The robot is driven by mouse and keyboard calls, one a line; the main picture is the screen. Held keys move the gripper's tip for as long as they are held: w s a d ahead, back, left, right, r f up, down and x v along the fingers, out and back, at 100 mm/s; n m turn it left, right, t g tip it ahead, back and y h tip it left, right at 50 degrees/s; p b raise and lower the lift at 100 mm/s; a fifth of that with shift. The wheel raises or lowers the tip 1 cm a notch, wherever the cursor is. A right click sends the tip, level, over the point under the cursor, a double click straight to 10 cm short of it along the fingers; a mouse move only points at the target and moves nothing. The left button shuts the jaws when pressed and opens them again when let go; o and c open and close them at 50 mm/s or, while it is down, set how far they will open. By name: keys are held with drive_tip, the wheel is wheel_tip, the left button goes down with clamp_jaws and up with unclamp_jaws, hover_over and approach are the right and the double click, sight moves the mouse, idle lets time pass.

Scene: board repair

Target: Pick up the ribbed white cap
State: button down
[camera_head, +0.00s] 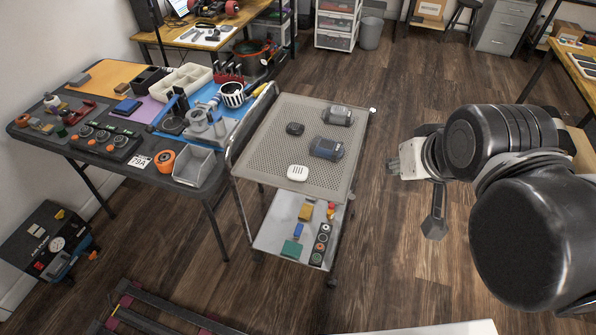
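A small white rounded cap-like piece (298,173) lies near the front edge of the perforated cart top (268,150). It looks like the ribbed white cap, but its ribs are too small to make out. My gripper (410,185) hangs in the air right of the cart, over the wooden floor, well apart from the white piece. My arm fills the right side and partly hides the gripper. No object shows held in it. Whether its fingers are open or shut is unclear.
The cart top also bears a small black piece (295,128) and two dark devices (327,148) (338,115). Its lower shelf (270,235) holds several small parts. A crowded workbench (55,150) stands left, with a black-and-white striped round item (232,95). The floor between cart and arm is clear.

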drive_tip(key=c, duration=0.8)
unclamp_jaws()
drive_tip(key=shift+c, duration=0.2)
